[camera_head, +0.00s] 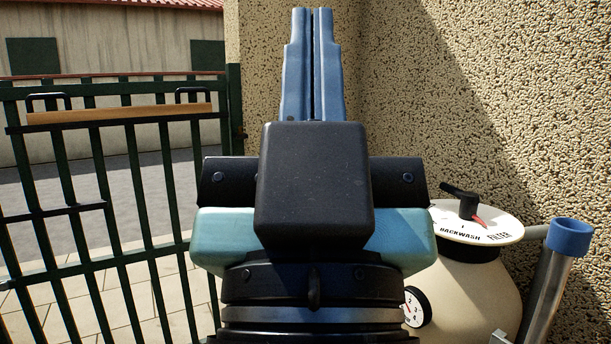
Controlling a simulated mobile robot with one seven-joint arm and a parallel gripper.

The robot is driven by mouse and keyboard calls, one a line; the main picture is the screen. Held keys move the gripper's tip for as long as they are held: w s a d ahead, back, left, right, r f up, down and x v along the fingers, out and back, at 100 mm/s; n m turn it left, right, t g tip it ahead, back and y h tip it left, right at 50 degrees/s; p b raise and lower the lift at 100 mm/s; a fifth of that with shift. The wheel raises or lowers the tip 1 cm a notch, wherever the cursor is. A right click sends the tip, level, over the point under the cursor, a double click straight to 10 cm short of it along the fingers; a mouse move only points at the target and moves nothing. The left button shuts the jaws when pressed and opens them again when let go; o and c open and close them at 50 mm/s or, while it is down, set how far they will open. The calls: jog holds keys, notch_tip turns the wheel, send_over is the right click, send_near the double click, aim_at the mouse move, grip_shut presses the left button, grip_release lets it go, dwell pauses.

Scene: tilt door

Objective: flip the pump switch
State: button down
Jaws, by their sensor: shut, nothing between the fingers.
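My gripper (313,13) is in the middle of the head view, pointing up and away. Its two blue fingers are together, with nothing between them. The fingertips show against the pebbled wall near its corner. No pump switch can be made out. My gripper and wrist hide a large part of the wall and whatever lies behind them.
A green barred gate (128,121) with a wooden strip (120,114) stands at left. A cream filter tank (465,290) at lower right has a black-handled valve (466,201) and a gauge (416,307). A blue-capped metal pipe (548,285) stands beside it. Pebbled walls (480,90) rise behind.

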notch_tip(320, 180, up, 27)
jog(key=p, duration=2.5)
jog(key=shift+r, duration=0.2)
jog(key=shift+w, duration=0.1)
